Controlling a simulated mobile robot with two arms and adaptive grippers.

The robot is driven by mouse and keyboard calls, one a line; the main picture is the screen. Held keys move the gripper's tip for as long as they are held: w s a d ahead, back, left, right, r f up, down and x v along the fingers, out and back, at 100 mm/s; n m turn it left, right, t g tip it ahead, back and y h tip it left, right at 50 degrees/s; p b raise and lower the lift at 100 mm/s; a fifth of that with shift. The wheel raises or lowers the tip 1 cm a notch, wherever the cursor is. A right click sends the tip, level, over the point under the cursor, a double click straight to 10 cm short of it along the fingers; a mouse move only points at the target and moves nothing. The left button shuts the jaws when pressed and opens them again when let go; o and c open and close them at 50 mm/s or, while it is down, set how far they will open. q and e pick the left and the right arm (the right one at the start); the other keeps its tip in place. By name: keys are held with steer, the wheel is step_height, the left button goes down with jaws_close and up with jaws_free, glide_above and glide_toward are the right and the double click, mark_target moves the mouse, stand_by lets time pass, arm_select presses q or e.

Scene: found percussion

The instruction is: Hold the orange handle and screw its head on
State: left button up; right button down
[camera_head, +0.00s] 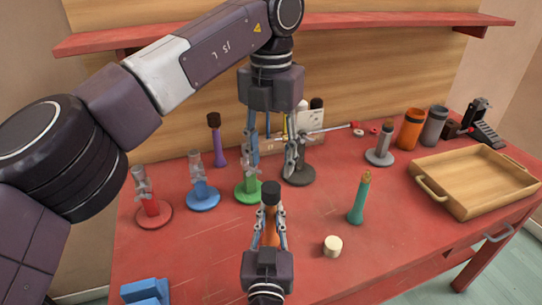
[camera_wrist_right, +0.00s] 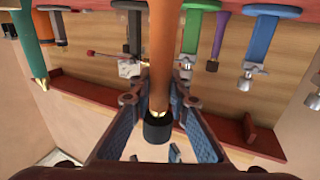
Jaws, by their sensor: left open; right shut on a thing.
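My right gripper (camera_head: 269,218) is shut on the orange handle (camera_head: 271,235) and holds it upright near the front middle of the table. A black cylindrical head (camera_head: 271,193) sits at the handle's top end. In the right wrist view, the orange handle (camera_wrist_right: 161,60) runs between my fingers, and a little brass shows between it and the black head (camera_wrist_right: 157,130). How far the head is screwed on cannot be told. My left gripper (camera_head: 272,160) is open and empty, pointing down above and behind the black head.
Red (camera_head: 154,215), blue (camera_head: 203,198) and green (camera_head: 248,192) stands are at the left. A purple handle (camera_head: 217,150) stands behind them. A teal handle (camera_head: 358,203) and cream cylinder (camera_head: 332,246) are right of my right gripper. A wooden tray (camera_head: 440,195) is at the right.

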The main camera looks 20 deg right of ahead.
mark_target(271, 187)
arm_select(q)
steer(key=shift+f, duration=4)
jaws_close()
steer(key=shift+o, duration=1)
jaws_free()
step_height(271, 187, up, 12)
